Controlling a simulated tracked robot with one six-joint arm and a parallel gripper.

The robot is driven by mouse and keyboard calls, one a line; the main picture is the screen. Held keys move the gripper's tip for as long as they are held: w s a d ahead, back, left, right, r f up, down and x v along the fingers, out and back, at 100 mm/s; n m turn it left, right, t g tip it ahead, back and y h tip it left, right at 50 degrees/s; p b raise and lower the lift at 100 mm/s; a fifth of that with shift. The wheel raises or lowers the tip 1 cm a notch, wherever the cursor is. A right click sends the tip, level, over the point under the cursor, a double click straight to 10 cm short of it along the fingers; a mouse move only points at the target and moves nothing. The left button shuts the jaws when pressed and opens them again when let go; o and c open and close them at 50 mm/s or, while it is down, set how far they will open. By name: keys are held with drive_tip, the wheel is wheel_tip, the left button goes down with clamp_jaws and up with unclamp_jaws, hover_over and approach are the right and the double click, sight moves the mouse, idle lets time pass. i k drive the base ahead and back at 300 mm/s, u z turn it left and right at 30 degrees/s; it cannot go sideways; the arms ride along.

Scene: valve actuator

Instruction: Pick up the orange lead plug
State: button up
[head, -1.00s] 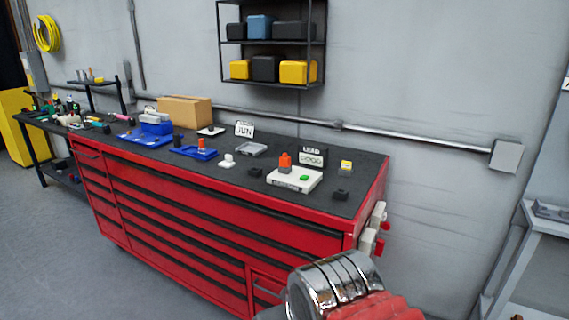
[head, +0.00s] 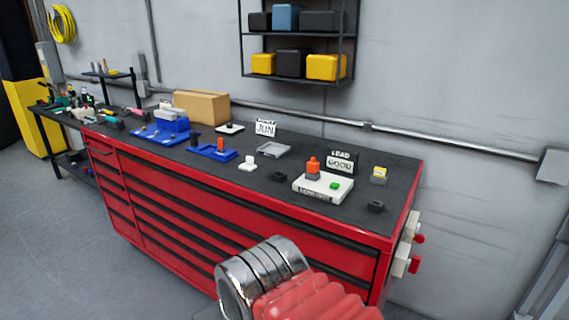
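The orange lead plug (head: 313,164) stands upright on the white lead test block (head: 318,193), at its back left corner, near the right end of the red cabinet's black top. A green button sits on the same block, to the right of the plug. A sign reading LEAD GOOD (head: 341,163) stands just behind. Part of my arm, a chrome and red section, shows at the bottom centre, in front of the cabinet and apart from the plug. My gripper's fingers are not in view.
The red cabinet (head: 220,217) fills the middle. On its top are a blue fixture (head: 212,151) with an orange-red peg, a grey tray (head: 273,150), a white piece (head: 247,163), small black blocks (head: 376,207) and a yellow-topped block (head: 379,175). Grey floor is clear at left.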

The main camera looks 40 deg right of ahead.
sight(313, 165)
drive_tip(key=u, duration=0.05)
drive_tip(key=i, duration=1.55)
drive_tip(key=z, duration=0.75)
